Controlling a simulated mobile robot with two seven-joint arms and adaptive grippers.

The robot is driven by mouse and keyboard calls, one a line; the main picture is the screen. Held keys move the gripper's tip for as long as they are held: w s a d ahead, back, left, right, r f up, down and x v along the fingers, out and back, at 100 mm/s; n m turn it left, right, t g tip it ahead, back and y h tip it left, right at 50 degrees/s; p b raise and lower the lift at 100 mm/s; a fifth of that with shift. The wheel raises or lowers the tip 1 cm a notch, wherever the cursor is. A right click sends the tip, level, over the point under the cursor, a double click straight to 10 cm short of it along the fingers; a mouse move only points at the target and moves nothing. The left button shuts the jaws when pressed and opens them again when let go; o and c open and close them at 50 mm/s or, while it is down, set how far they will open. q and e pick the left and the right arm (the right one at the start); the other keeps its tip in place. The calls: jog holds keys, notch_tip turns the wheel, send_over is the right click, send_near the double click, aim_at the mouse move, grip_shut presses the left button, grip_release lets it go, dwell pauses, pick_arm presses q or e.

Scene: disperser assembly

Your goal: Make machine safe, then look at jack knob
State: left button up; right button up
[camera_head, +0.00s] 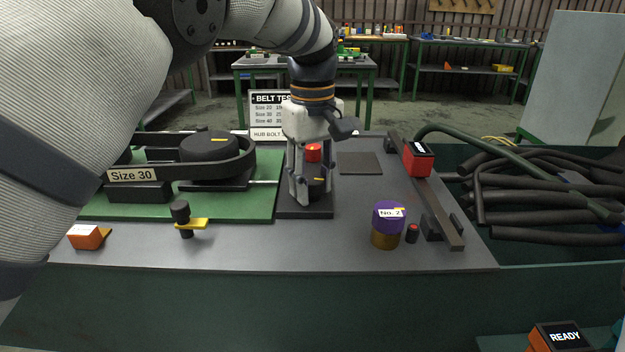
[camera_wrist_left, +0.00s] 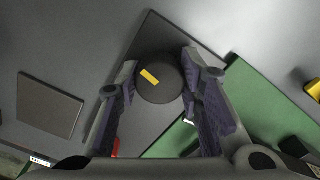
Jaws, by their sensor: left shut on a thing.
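My left gripper (camera_head: 312,194) points down over a dark base plate (camera_head: 290,211) at the middle of the bench. It is shut on a round black knob (camera_head: 318,186) with a yellow mark. The left wrist view shows the knob (camera_wrist_left: 160,92) between the two fingers, its yellow mark slanting. A red part (camera_head: 313,152) shows between the gripper's fingers, above the knob. My right gripper is not in view.
A belt unit labelled Size 30 (camera_head: 134,175) sits on a green plate left of the gripper. A purple-topped cylinder marked No. 2 (camera_head: 388,226), a red box (camera_head: 417,162) on a long bar, and dark hoses (camera_head: 545,190) lie right.

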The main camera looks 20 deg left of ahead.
aim_at(312, 179)
pick_arm(q)
jog(key=shift+f+n, duration=0.15)
jog(key=shift+n, duration=0.25)
jog(key=o, duration=1.2)
jog(key=shift+c, duration=0.2)
notch_tip(312, 179, up, 12)
